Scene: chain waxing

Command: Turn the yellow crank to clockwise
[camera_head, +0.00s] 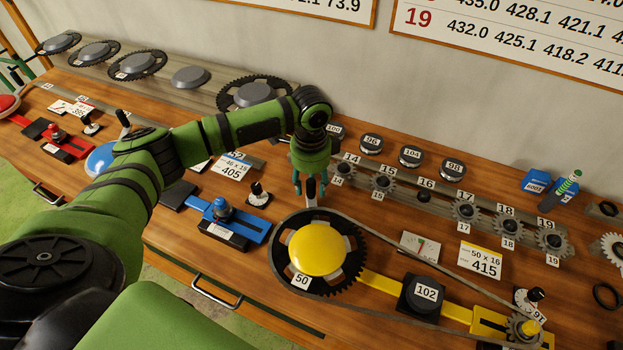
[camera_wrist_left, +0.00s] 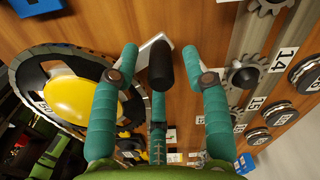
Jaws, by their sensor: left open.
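The yellow crank's round hub (camera_head: 317,249) sits on the black toothed chainring marked 50, with a chain running from it toward the right. In the left wrist view the yellow hub (camera_wrist_left: 75,100) is at the left, and the crank's black handle (camera_wrist_left: 160,66) stands on a pale arm. My left gripper (camera_head: 310,188) is just behind the chainring in the head view, pointing down. Its teal fingers (camera_wrist_left: 160,55) are open, spread on both sides of the black handle, with gaps visible. In the head view the gripper mostly hides the handle. My right gripper is not in view.
A row of small numbered sprockets (camera_head: 465,212) lies right of my left gripper. A block marked 102 (camera_head: 425,294) and a card marked 415 (camera_head: 479,260) are to the chainring's right. A blue slider (camera_head: 222,212) is to its left. The wall is close behind.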

